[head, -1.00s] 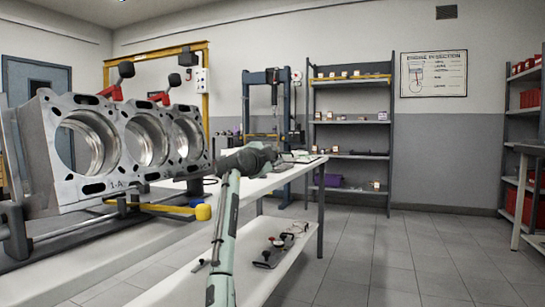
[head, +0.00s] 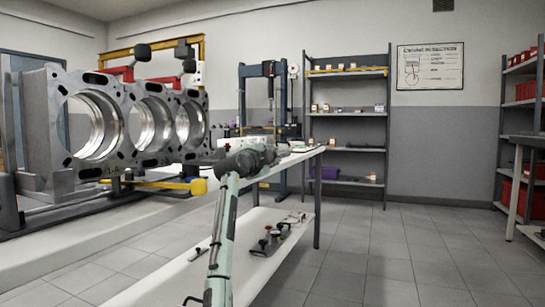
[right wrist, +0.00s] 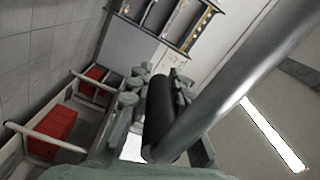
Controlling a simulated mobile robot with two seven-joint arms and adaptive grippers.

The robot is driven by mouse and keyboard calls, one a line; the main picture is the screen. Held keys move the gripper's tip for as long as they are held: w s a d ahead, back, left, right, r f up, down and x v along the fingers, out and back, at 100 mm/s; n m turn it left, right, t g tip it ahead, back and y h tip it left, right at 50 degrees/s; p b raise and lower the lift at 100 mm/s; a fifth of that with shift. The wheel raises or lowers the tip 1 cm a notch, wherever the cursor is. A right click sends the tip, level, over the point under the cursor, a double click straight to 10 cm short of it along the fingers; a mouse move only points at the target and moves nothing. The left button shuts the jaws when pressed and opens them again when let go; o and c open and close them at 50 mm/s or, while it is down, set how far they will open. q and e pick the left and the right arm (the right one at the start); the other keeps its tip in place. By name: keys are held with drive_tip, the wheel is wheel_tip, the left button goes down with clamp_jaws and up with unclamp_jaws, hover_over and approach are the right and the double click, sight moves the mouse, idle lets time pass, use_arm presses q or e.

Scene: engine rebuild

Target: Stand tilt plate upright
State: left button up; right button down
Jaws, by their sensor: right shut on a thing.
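My right gripper (head: 266,152) is at the end of my pale arm, over the white bench, to the right of the engine block (head: 62,135). In the right wrist view its two fingers (right wrist: 157,78) are shut on a black cylindrical grip (right wrist: 160,115). A grey metal bar (right wrist: 235,85) runs beside the grip toward the upper right. I cannot pick out a separate tilt plate with certainty. The three-bore block stands on its stand with its bored face toward me. My left gripper is not in view.
The white bench's lower shelf (head: 232,262) holds several small parts. A yellow-ended bar (head: 198,187) sticks out below the block. A blue press (head: 243,100) and grey shelves (head: 348,115) stand behind. The floor (head: 385,255) at right is clear.

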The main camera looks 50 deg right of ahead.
drive_tip(key=shift+f, duration=0.35)
drive_tip(key=c, duration=1.4)
unclamp_jaws()
drive_tip(key=shift+o, duration=0.2)
drive_tip(key=shift+r, duration=0.1)
wheel_tip(320, 180, up, 10)
drive_tip(key=shift+r, duration=0.1)
